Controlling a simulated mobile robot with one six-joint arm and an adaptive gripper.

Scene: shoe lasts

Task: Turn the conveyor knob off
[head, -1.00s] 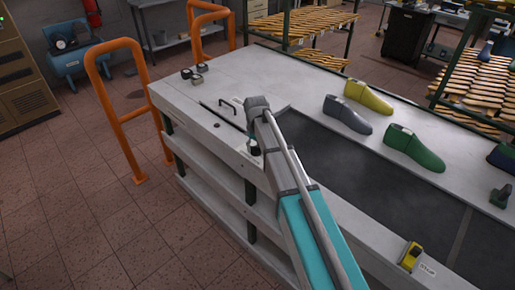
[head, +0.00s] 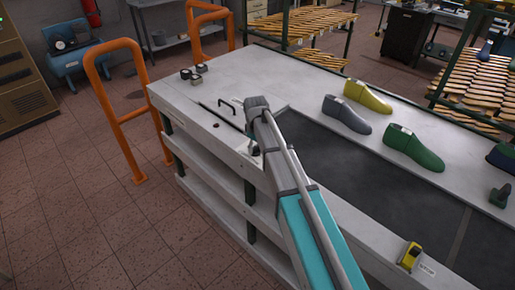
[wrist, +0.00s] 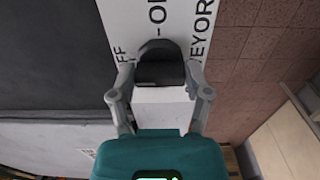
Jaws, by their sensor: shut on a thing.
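The black conveyor knob (wrist: 160,68) sits on a white label plate (wrist: 130,22) in the wrist view. The lettering on the plate is partly cut off and partly covered by the knob. My gripper (wrist: 159,82) has a finger on each side of the knob and is shut on it. In the head view my gripper (head: 253,149) is at the near edge of the white conveyor table (head: 222,82), where my arm partly hides it. The knob's exact pointer direction cannot be made out.
The dark belt (head: 345,170) runs right of my arm. Beside it stand a yellow last (head: 368,97), a grey last (head: 346,115) and a green last (head: 413,148). A yellow and black device (head: 410,256) is at the near edge. Orange rails (head: 128,115) stand left of the table.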

